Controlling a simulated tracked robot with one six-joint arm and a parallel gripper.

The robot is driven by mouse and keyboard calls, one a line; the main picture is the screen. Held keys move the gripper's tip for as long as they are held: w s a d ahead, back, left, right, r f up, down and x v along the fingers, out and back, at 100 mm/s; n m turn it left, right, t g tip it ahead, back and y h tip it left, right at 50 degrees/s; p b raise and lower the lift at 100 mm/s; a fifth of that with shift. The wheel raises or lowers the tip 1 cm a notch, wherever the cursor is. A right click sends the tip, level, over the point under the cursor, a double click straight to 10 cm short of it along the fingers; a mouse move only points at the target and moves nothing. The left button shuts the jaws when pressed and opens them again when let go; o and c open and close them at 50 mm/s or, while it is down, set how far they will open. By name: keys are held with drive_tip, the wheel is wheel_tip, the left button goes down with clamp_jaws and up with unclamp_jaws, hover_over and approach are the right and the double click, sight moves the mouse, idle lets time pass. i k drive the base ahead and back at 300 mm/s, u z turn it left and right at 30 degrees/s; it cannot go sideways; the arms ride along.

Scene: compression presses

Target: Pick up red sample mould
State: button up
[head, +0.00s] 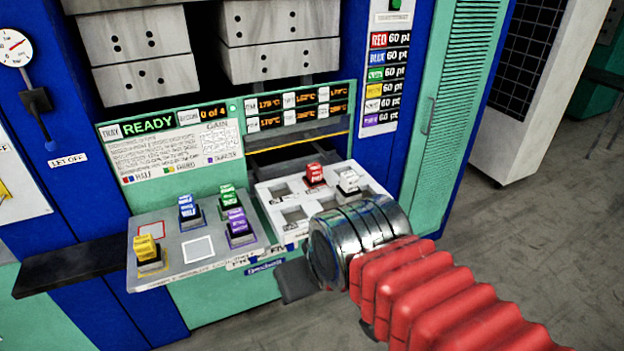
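The red sample mould (315,174) stands upright in a back compartment of the white tray (262,190), which juts from the press. My gripper is at the end of my arm, in front of the tray and below and right of the red mould in the picture. A dark part (295,281) that looks like a finger shows beside the metal wrist, apart from the mould. The wrist hides the rest of the gripper, so I cannot tell whether it is open or shut.
A white mould (349,180) stands right of the red one. Yellow (147,249), blue (188,209), green (228,197) and purple (238,224) moulds stand on the grey shelf (175,270) at left. Its red- and white-outlined squares are empty. A black ledge (70,267) juts out further left. Open floor lies right.

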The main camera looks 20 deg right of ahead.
sight(314, 178)
drive_tip(key=z, duration=2.2)
drive_tip(key=i, duration=1.75)
